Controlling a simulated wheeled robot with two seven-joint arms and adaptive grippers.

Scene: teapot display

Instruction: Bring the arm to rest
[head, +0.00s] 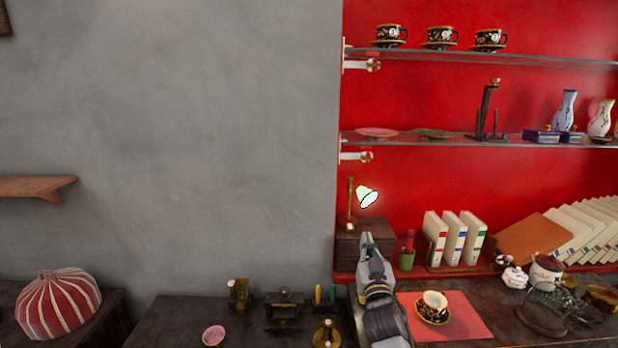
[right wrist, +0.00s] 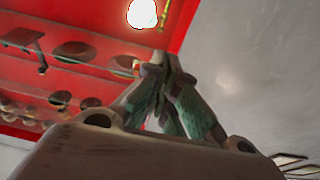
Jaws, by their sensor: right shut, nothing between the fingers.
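My right gripper (head: 367,240) rises from the bottom of the head view, in front of the dark wooden box under the lamp. Its fingers are together and hold nothing. In the right wrist view the gripper (right wrist: 167,60) points upward with its fingertips meeting, and the glass shelves show beyond it from below. My left gripper is in neither view.
A black and gold cup (head: 433,306) sits on a red mat (head: 470,325), close right of my right arm. A small lamp (head: 366,196) stands behind the gripper. Glass shelves (head: 480,58) hold cups and vases. The grey wall (head: 170,130) at left is mostly bare.

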